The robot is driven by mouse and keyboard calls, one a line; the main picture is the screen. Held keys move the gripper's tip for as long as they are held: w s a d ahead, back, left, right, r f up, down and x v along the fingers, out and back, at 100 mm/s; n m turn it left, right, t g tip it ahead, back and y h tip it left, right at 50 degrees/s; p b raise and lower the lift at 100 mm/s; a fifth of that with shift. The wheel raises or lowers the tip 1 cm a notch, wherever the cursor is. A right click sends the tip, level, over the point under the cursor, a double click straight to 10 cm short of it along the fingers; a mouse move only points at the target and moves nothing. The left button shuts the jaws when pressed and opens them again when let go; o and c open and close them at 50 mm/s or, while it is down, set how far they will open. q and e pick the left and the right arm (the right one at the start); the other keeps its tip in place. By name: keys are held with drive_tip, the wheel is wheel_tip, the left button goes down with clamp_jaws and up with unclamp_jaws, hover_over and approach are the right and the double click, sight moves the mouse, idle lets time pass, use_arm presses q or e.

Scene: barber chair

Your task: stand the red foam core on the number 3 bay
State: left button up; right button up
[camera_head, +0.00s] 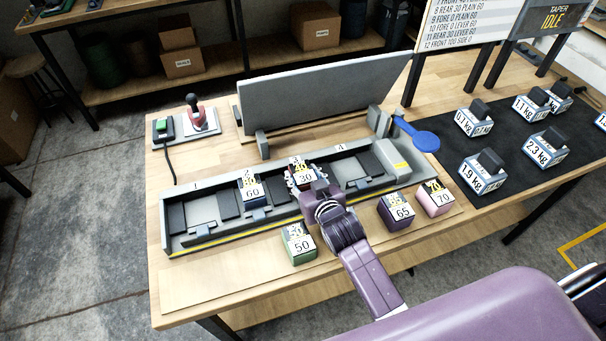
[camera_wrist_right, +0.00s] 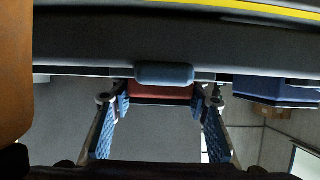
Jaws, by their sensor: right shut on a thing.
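The red foam core, with a 30 label on top (camera_head: 305,177), is at the number 3 bay of the long grey tray (camera_head: 176,247). My right gripper (camera_head: 307,181) comes from the front and is shut on it. In the right wrist view a strip of the core's red side (camera_wrist_right: 160,90) shows between the two blue-padded fingers. A rounded blue-grey block (camera_wrist_right: 165,74) partly covers it there. Whether the core's base touches the bay floor is hidden. My left gripper is not in view.
A blue core labelled 60 (camera_head: 252,190) stands in bay 2. Green 50 (camera_head: 299,245), purple 65 (camera_head: 398,212) and pink 70 (camera_head: 435,198) cores stand in front of the tray. A grey panel (camera_head: 320,90) rises behind it. Several weights stand on the black mat (camera_head: 450,155).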

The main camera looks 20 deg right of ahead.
drive_tip(key=o, duration=1.2)
drive_tip(key=shift+f, duration=0.1)
drive_tip(key=shift+r, duration=0.25)
drive_tip(key=shift+s, duration=0.3)
drive_tip(key=b+v, duration=0.1)
drive_tip(key=v, duration=1)
drive_tip(key=shift+s, duration=0.15)
drive_tip(key=shift+r, duration=0.15)
drive_tip(key=shift+s, duration=0.1)
